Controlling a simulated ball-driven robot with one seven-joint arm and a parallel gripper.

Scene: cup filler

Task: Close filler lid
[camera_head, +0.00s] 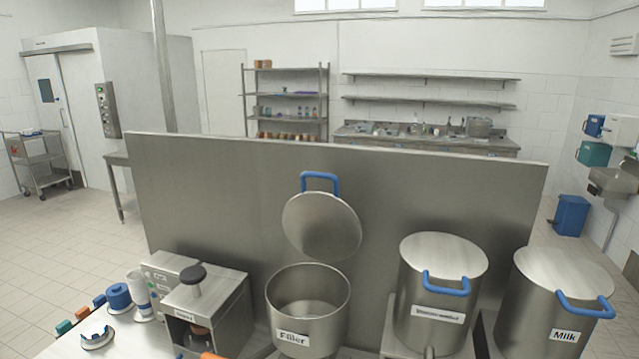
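The filler is a steel pot (309,323) with a label reading "Filler", at the bottom centre of the head camera view. Its round steel lid (322,226) stands raised and tilted back behind the open rim. A blue handle (320,178) sits at the lid's top edge. The inside of the pot shows. My gripper is not in view.
A lidded pot (441,285) with a blue handle and a "Milk" pot (562,300) stand to the right. A steel machine (205,310) and small blue items (119,297) stand left. A tall steel panel (230,190) rises behind the filler.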

